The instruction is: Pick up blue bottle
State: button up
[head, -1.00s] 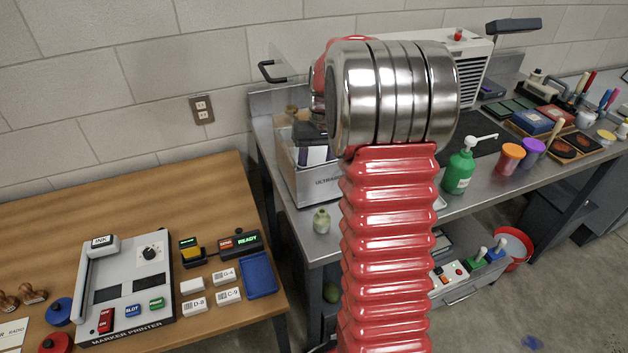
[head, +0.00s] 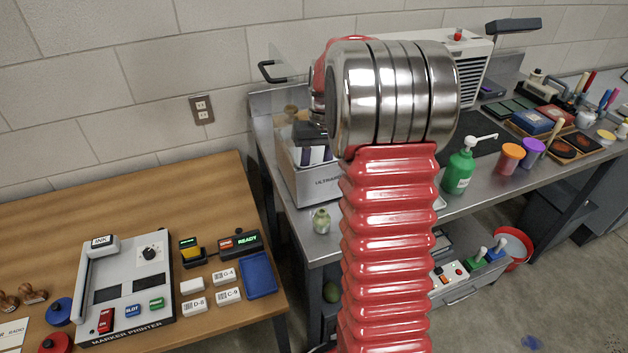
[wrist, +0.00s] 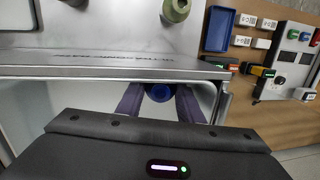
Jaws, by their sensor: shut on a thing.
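The blue bottle (wrist: 158,92) shows from above in the wrist view, as a round dark blue top. It is inside the metal basin of the ultrasonic bath (wrist: 98,58). My gripper (wrist: 158,95) reaches into the basin with a purple finger on each side of the bottle and is shut on it. The lower part of the bottle is hidden. In the head view the ultrasonic bath (head: 314,188) stands on the steel bench, and my arm hides most of the gripper. The bottle cannot be made out there.
The basin walls stand close around my fingers. A pale green bottle (head: 321,220) stands in front of the bath. A green pump bottle (head: 458,172) is to the right. A wooden table (head: 120,195) with a marker printer (head: 128,290) and a blue tray (head: 260,275) is left.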

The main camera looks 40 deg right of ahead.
jog(key=shift+c, duration=0.8)
jog(key=shift+r, duration=0.1)
jog(key=shift+r, duration=0.55)
jog(key=w+d, duration=0.1)
jog(key=d, duration=0.1)
jog(key=w+d, duration=0.1)
jog(key=shift+w+d, duration=0.1)
jog(key=shift+d, duration=0.25)
notch_tip(320, 180, up, 14)
jog(key=shift+a, duration=0.15)
jog(key=shift+f, duration=0.15)
